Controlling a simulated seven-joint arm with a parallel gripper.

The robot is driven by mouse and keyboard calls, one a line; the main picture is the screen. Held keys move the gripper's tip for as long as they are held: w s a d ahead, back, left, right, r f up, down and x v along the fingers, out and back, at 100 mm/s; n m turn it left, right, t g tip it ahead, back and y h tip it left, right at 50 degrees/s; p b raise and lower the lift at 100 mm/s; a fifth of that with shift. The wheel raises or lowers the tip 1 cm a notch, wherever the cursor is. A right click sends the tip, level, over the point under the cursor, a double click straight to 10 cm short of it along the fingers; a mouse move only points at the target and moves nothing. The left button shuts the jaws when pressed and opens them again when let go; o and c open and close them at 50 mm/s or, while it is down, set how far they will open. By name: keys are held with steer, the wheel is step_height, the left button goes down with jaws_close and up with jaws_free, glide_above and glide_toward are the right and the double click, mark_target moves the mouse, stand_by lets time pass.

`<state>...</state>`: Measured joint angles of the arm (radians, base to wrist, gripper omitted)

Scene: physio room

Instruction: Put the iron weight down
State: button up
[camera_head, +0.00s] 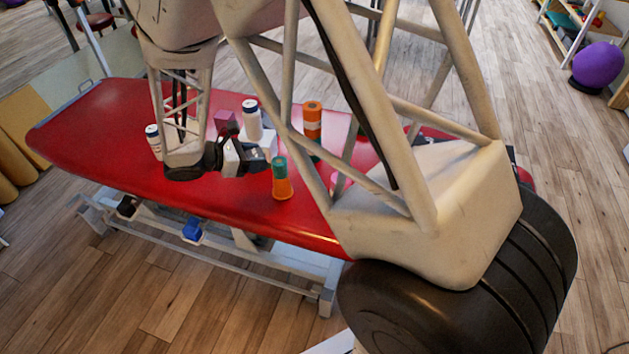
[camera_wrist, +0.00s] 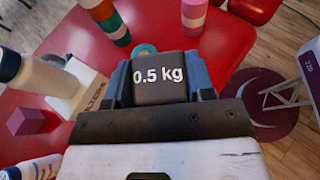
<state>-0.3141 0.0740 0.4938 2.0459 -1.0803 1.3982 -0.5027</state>
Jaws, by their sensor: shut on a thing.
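The iron weight (camera_wrist: 160,78) is a dark block marked "0.5 kg". In the wrist view my gripper (camera_wrist: 157,70) is shut on it, with one blue-grey finger on each side. In the head view my gripper (camera_head: 258,161) is over the middle of the red treatment table (camera_head: 95,125), close to an orange cup-like piece with a teal top (camera_head: 281,180). The teal top (camera_wrist: 144,50) shows just beyond the weight in the wrist view. I cannot tell whether the weight touches the table.
Around the gripper stand a white bottle (camera_head: 252,120), an orange and green stack (camera_head: 312,122), a purple block (camera_head: 225,122) and another white bottle (camera_head: 153,142). A white labelled box (camera_wrist: 66,88) lies left of the weight in the wrist view. The table's left part is clear.

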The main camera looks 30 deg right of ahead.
steer(key=s+d+f+m+g+y, duration=0.4)
steer(key=s+d+m+g+y, duration=0.3)
steer(key=m+g+y, duration=0.55)
steer(key=w+d+r+m+t+y, duration=0.45)
steer(key=d+m+t+y, duration=0.35)
steer(key=m, duration=0.6)
steer(key=w+d+r+m+t+y, duration=0.3)
steer(key=w+m+t+y, duration=0.3)
steer(key=m+t, duration=0.55)
step_height(320, 180, down, 11)
steer(key=m+g, duration=0.1)
steer(key=m, duration=0.1)
steer(key=shift+d+h, duration=0.3)
steer(key=shift+h, duration=0.05)
